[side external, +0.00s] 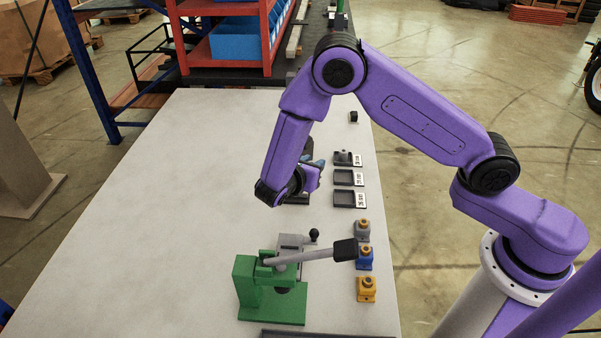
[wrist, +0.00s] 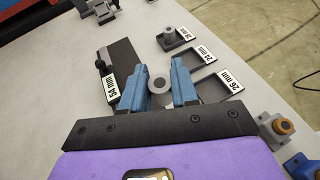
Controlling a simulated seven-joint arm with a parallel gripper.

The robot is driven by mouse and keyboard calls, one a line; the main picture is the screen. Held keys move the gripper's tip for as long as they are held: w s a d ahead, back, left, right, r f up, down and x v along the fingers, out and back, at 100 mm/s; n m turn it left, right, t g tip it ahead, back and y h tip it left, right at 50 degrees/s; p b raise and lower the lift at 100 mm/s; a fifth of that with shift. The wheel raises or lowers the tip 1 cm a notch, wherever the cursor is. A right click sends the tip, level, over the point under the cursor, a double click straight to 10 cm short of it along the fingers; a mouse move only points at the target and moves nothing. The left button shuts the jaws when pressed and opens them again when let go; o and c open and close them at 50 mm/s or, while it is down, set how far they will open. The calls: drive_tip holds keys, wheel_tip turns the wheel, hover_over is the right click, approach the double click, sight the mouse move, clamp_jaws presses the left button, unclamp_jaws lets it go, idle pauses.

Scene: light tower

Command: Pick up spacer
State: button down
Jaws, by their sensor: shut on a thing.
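My gripper (wrist: 161,78) has two blue fingers, shut on a round grey spacer (wrist: 160,86) with a centre hole. The spacer's top face shows between the fingers in the wrist view. I cannot tell whether it still touches the surface below. In the side view my gripper (side external: 313,168) is partly hidden by my wrist, and the held spacer is not clearly visible. Another grey round piece (wrist: 170,35) sits in a small dark tray at the top of the wrist view; this piece (side external: 343,155) also shows in the side view.
Two empty dark trays (side external: 347,177) (side external: 345,198) with white labels line the table's right edge. A green lever press (side external: 271,298) stands at the front. Grey (side external: 362,231), blue (side external: 364,259) and yellow (side external: 366,291) blocks stand beside it. The left table is clear.

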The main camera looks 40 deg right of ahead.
drive_tip(key=s+d+r, duration=0.2)
drive_tip(key=s+r, duration=0.3)
drive_tip(key=s, duration=0.4)
drive_tip(key=w+d+n+t+y, duration=0.2)
drive_tip(key=w+d+n, duration=0.1)
drive_tip(key=d, duration=0.3)
drive_tip(key=shift+w+d+r+t, duration=0.35)
drive_tip(key=shift+w+d+t, duration=0.05)
drive_tip(key=shift+w, duration=0.2)
